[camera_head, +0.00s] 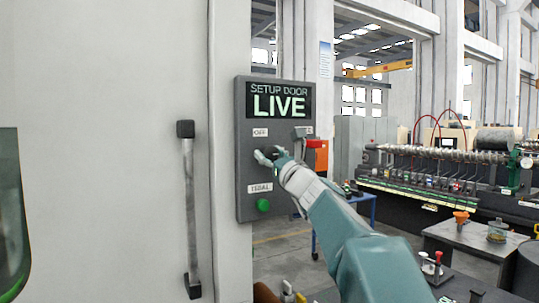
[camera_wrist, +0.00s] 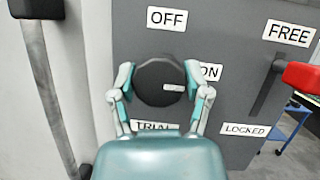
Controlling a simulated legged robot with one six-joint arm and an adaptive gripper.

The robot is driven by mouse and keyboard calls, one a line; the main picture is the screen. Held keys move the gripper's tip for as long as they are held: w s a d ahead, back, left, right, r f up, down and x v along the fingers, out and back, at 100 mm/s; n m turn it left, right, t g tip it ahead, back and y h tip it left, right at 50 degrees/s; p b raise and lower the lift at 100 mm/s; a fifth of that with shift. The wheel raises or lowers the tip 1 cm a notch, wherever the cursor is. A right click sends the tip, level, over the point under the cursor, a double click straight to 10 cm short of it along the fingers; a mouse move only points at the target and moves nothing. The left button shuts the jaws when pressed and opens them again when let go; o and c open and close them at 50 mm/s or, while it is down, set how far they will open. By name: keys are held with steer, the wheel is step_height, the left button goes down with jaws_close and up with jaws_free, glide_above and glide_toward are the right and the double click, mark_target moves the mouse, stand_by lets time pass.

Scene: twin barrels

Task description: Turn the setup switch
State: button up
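The setup switch is a round black knob (camera_wrist: 158,82) on a dark grey panel (camera_head: 243,205). Its white mark points right, towards the ON label (camera_wrist: 211,72). The OFF label (camera_wrist: 167,19) is above it and a partly hidden TRIAL label is below. My gripper (camera_wrist: 160,80) has one finger on each side of the knob, and both pads appear to touch its sides. In the head view my gripper (camera_head: 267,156) is at the panel and hides most of the knob. The display (camera_head: 279,101) reads SETUP DOOR LIVE.
A red-handled lever (camera_wrist: 300,77) stands right of the knob, between the FREE (camera_wrist: 290,33) and LOCKED labels. A green button (camera_head: 263,205) is low on the panel. A vertical door handle (camera_head: 190,210) is to the left. A blue table (camera_head: 362,205) stands behind, at the right.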

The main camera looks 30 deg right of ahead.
steer(key=shift+n+y, duration=0.4)
steer(key=shift+n, duration=0.1)
steer(key=n+g+y, duration=0.1)
steer(key=n+y, duration=0.1)
steer(key=n, duration=0.3)
steer(key=n+g+y, duration=0.1)
steer(key=n, duration=0.2)
steer(key=n+g, duration=0.1)
steer(key=n, duration=0.2)
steer(key=shift+y, duration=0.4)
steer(key=n+g, duration=0.1)
steer(key=n, duration=0.2)
steer(key=n+g, duration=0.1)
steer(key=n, duration=0.1)
steer(key=shift+w+f+n+g, duration=0.1)
steer(key=shift+f+n+g, duration=0.05)
steer(key=shift+n+g, duration=0.2)
steer(key=shift+f+n+g, duration=0.2)
steer(key=shift+n+g, duration=0.35)
steer(key=shift+n, duration=1.1)
steer(key=o, duration=1.1)
steer(key=shift+a+f, duration=0.1)
steer(key=shift+a, duration=0.1)
steer(key=shift+r, duration=0.2)
